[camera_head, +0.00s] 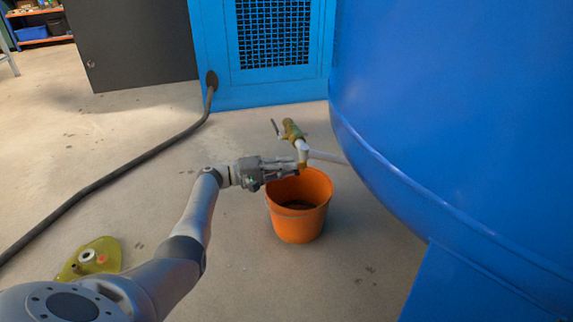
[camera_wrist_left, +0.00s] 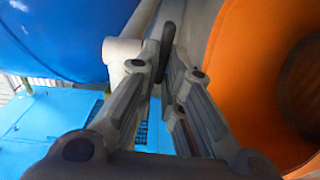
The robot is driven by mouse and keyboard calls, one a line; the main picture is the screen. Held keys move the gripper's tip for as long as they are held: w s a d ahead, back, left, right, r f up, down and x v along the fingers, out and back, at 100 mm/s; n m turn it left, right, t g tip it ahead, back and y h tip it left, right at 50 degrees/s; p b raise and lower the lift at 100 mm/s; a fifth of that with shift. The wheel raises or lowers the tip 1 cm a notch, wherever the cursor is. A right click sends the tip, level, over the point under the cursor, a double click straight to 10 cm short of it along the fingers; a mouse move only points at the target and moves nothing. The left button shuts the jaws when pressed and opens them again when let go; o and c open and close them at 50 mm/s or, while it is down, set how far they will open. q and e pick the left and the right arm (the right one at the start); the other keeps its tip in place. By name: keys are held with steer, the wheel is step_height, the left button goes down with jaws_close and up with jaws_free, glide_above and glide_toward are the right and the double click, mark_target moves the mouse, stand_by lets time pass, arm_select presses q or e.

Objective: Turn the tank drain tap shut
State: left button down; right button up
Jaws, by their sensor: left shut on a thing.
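The tank drain tap (camera_head: 291,130) is a brass fitting on a pale pipe that comes from the blue tank (camera_head: 460,110). A thin grey bar sticks out at its far left, and a short brass piece (camera_head: 303,157) hangs down over the bucket. My left gripper (camera_head: 297,167) is at this lower piece, just above the bucket's rim. In the left wrist view, its fingers (camera_wrist_left: 172,75) are closed around a dark flat piece (camera_wrist_left: 167,45) beside the pale pipe (camera_wrist_left: 120,52). It looks like the tap's lever; the fingers hide part of it.
An orange bucket (camera_head: 298,222) stands under the tap, close below my gripper. A blue cabinet with a grille (camera_head: 263,92) is behind. A dark hose (camera_head: 110,178) crosses the floor at the left. A yellow-green object (camera_head: 90,258) lies at the front left.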

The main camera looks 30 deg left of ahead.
arm_select(q)
steer(key=shift+a+n, duration=0.1)
steer(key=shift+n, duration=0.4)
steer(key=c, duration=1.6)
jaws_free()
steer(key=shift+o, duration=0.2)
steer(key=v, duration=1.2)
steer(key=shift+s, duration=0.1)
